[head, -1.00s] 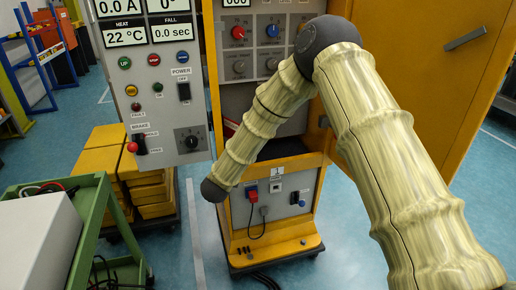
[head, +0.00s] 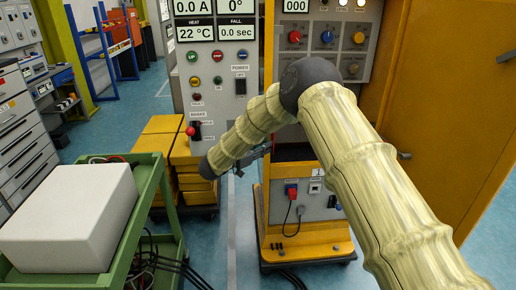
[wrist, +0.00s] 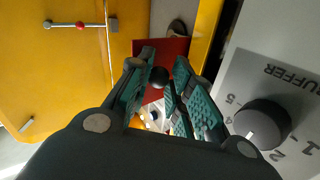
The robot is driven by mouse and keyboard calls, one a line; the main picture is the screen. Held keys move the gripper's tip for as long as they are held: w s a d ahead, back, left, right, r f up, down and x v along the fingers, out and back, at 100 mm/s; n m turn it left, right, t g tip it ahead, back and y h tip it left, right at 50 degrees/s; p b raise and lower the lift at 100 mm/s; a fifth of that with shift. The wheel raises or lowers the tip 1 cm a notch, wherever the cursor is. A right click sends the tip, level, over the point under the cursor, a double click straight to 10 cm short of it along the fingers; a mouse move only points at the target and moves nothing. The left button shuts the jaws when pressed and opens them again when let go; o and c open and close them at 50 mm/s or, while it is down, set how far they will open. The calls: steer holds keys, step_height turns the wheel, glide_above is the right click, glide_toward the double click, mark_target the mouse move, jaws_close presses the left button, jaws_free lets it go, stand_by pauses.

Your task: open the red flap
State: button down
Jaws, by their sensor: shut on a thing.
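The red flap (wrist: 174,48) shows in the wrist view as a red panel behind the fingers, with a round black knob (wrist: 158,77) in front of it. My gripper (wrist: 160,88) has one finger on each side of the knob and is shut on it. The fingers cover part of the flap, so its full outline and angle are hard to tell. In the head view my arm hides the flap, and only a small part of my gripper (head: 258,152) shows beside the cabinet.
A yellow cabinet door (head: 445,120) stands open at the right. A grey panel with a black dial (wrist: 262,124) is close right of my gripper in the wrist view. A green cart (head: 150,205) with a white box (head: 70,218) stands at the front left.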

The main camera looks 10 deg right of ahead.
steer(key=shift+w+r+m+g, duration=0.4)
steer(key=shift+w+r, duration=0.2)
steer(key=shift+r, duration=0.05)
steer(key=c, duration=1.5)
jaws_free()
steer(key=shift+o, duration=1)
steer(key=shift+w+d+f, duration=0.1)
steer(key=shift+w+f, duration=0.1)
steer(key=shift+f, duration=0.15)
steer(key=shift+s, duration=0.1)
steer(key=shift+s+f, duration=0.1)
steer(key=shift+f, duration=0.1)
steer(key=v, duration=1.2)
steer(key=shift+a, duration=0.25)
